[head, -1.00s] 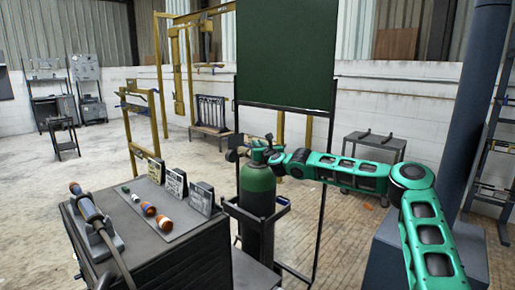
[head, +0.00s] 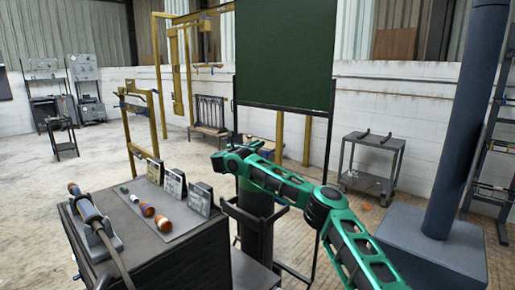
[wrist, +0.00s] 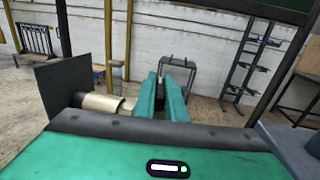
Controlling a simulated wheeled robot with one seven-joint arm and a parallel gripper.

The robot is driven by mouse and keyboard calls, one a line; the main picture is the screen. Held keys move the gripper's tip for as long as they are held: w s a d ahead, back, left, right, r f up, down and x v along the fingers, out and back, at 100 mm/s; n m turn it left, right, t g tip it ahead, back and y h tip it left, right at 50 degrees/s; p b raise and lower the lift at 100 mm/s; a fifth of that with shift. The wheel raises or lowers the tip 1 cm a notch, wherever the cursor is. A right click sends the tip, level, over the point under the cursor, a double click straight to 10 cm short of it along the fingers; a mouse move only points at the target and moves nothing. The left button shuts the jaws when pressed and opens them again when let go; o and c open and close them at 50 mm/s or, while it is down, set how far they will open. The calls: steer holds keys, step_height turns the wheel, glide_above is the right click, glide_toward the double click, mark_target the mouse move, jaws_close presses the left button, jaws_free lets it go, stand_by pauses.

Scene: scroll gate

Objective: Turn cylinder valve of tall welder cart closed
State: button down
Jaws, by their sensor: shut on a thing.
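The tall welder cart (head: 235,215) stands right of the dark bench in the head view. The dark lower part of its gas cylinder (head: 258,240) shows there, while my arm hides its top and valve. My gripper (head: 228,160) is over the cylinder's top. In the wrist view, the two teal fingers (wrist: 164,92) are close together with a small dark part between them. They are shut on what I take to be the cylinder valve, mostly hidden. A brass-coloured cylindrical part (wrist: 108,104) and a dark square plate (wrist: 65,88) lie left of the fingers.
A dark bench (head: 175,250) with several small bottles and upright cards stands at left front. A green screen (head: 285,60) in a black frame stands behind the cart. A grey trolley (head: 372,150) and a blue column (head: 465,120) are at right. Open floor lies at left.

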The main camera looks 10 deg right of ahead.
steer(key=shift+a+r+m+g+h, duration=0.1)
steer(key=shift+a+m+g+h, duration=0.05)
steer(key=shift+m+g+h, duration=0.35)
steer(key=shift+a+r+m+g+h, duration=0.15)
steer(key=shift+m+g+h, duration=0.25)
steer(key=shift+g, duration=0.2)
steer(key=shift+w+a, duration=0.1)
steer(key=shift+a, duration=0.05)
steer(key=c, duration=1.8)
jaws_free()
steer(key=shift+f, duration=0.1)
steer(key=v, duration=0.7)
steer(key=shift+a+f, duration=0.1)
